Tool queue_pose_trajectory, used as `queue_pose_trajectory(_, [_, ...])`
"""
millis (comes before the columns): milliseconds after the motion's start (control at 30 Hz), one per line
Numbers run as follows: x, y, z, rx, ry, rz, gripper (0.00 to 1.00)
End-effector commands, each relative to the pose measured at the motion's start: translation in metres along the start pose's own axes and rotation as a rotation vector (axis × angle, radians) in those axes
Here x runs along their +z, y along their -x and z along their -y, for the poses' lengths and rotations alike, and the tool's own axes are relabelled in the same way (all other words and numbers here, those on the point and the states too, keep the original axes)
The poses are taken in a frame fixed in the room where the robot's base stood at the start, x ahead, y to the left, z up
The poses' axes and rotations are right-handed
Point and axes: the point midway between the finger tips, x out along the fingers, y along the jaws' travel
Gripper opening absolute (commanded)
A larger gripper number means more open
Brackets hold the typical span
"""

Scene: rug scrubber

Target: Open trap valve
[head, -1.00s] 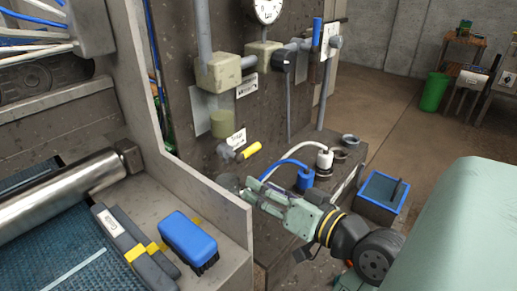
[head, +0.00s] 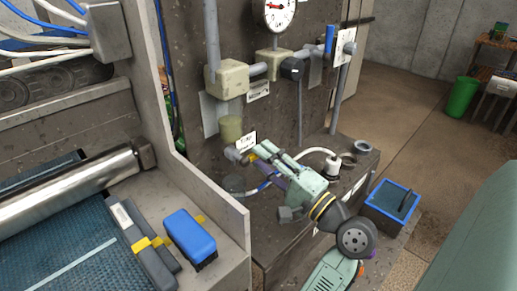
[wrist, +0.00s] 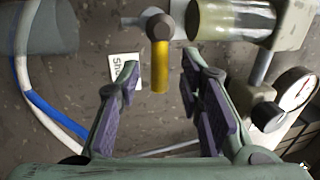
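The trap valve shows in the wrist view as a grey round hub with a yellow handle (wrist: 160,66) hanging straight down. In the head view its grey body (head: 233,154) sits on the wall below a small white label (head: 246,140), and my gripper hides most of the handle. My gripper (head: 262,153) is at the handle. In the wrist view my gripper (wrist: 159,72) is open, with one purple-padded finger on each side of the handle. Gaps show on both sides, and nothing is held.
A round gauge (head: 281,12) and pipes are mounted above the valve. A white bottle-like fitting (head: 332,165) with a hose stands on the ledge. A blue-rimmed bin (head: 390,204) is on the right. A blue brush (head: 188,236) lies on the machine at left.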

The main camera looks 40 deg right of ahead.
Motion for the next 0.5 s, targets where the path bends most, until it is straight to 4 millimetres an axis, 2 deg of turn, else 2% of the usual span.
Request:
queue_pose_trajectory(100, [0.0, -0.016, 0.001, 0.0, -0.001, 0.001, 0.34])
queue_pose_trajectory(200, [0.0, -0.022, 0.001, 0.0, 0.0, 0.001, 0.34])
queue_pose_trajectory(500, [0.0, -0.025, 0.0, 0.0, 0.001, 0.0, 0.34])
